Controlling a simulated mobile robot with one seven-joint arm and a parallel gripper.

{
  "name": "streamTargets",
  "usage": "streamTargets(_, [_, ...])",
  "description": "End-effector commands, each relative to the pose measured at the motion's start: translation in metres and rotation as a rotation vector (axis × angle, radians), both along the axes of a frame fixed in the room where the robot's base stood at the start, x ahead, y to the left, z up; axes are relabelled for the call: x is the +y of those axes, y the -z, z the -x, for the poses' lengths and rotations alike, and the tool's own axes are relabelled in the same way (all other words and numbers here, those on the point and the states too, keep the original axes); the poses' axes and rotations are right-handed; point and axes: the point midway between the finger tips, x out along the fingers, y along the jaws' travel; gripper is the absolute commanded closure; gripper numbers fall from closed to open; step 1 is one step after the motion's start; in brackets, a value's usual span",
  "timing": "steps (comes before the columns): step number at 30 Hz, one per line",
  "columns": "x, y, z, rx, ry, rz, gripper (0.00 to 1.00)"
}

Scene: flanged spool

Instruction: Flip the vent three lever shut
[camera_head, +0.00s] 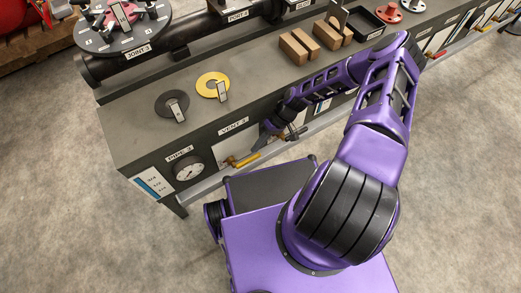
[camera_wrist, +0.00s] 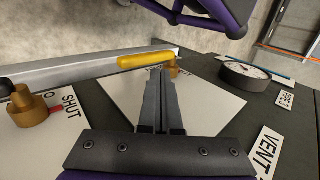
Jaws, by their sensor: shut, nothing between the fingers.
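The vent three lever (camera_head: 243,160) has a yellow handle and sits on the bench front below the VENT 3 label (camera_head: 233,126). In the wrist view its yellow handle (camera_wrist: 147,61) lies lengthwise along the metal rail, with a brass pivot (camera_wrist: 174,70) at its right end. My gripper (camera_wrist: 161,72) is shut and empty, its fingertips close to the handle near the pivot. Whether they touch it I cannot tell. In the head view my gripper (camera_head: 263,142) is just right of the lever, partly hidden by my arm. The fingers hide part of the white plate (camera_wrist: 120,95).
A pressure gauge (camera_head: 189,170) is left of the lever. In the wrist view, another brass valve (camera_wrist: 28,108) with a SHUT marking stands at left. A rail (camera_wrist: 70,75) runs along the bench front. Wooden blocks (camera_head: 300,48) and discs (camera_head: 213,85) lie on top.

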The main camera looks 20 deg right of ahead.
Motion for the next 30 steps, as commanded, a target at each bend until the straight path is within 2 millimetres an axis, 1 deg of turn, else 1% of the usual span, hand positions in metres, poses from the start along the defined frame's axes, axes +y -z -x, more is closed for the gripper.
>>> streamTargets(1, [-0.017,-0.003,-0.005,-0.003,0.008,0.005,1.00])
streamTargets(3, [-0.033,-0.010,-0.009,-0.002,0.007,0.005,1.00])
streamTargets(7, [-0.058,-0.020,-0.017,-0.001,0.006,0.003,1.00])
streamTargets(12, [-0.080,-0.030,-0.023,0.000,0.004,0.001,1.00])
streamTargets(15, [-0.087,-0.033,-0.025,0.000,0.003,0.000,1.00])
streamTargets(18, [-0.089,-0.034,-0.025,0.001,0.002,-0.002,1.00])
streamTargets(30, [-0.089,-0.035,-0.025,0.001,0.002,-0.002,1.00])
